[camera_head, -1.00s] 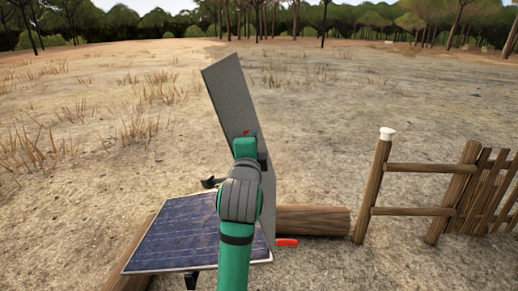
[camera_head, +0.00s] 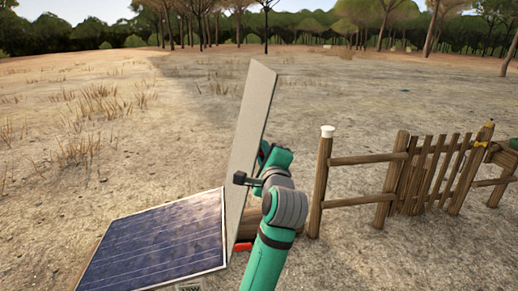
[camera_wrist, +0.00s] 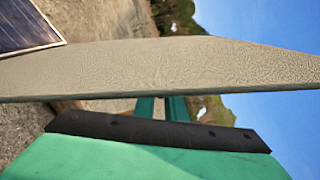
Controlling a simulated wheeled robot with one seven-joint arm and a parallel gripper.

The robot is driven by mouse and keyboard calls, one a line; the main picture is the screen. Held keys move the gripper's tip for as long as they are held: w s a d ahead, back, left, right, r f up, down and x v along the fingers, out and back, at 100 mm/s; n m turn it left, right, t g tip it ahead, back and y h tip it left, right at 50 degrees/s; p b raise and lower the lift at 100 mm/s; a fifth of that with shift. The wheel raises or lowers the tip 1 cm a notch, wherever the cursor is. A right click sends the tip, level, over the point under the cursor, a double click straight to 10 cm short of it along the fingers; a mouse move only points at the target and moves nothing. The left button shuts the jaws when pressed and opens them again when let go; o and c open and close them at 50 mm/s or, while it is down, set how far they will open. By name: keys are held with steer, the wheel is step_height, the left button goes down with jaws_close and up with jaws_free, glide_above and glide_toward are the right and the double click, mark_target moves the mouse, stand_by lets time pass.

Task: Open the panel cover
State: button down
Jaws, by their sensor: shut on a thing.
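The panel cover (camera_head: 248,140) is a flat grey board. In the head view it stands steeply on edge at the right side of the solar panel (camera_head: 155,245), its top leaning right. The blue panel face lies uncovered to its left. My gripper (camera_head: 263,158) is at the cover's right edge, about midway up, shut on the cover; the fingertips are mostly hidden. In the wrist view the cover (camera_wrist: 170,68) crosses the picture as a pale band, close to a dark bar and green part of my arm. A corner of the solar panel (camera_wrist: 22,25) shows at upper left.
A wooden post with a white cap (camera_head: 327,132) and a rail fence (camera_head: 430,170) stand to the right of my arm. A red piece (camera_head: 243,246) shows low by the cover's base. Open dry ground lies behind and left, with trees far off.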

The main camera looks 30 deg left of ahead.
steer(key=shift+w+d+f, duration=0.1)
steer(key=shift+w, duration=0.05)
steer(key=c, duration=1.8)
jaws_free()
steer(key=shift+c, duration=0.2)
steer(key=shift+d, duration=0.1)
steer(key=v, duration=1)
steer(key=shift+s+d, duration=0.2)
steer(key=shift+s, duration=0.15)
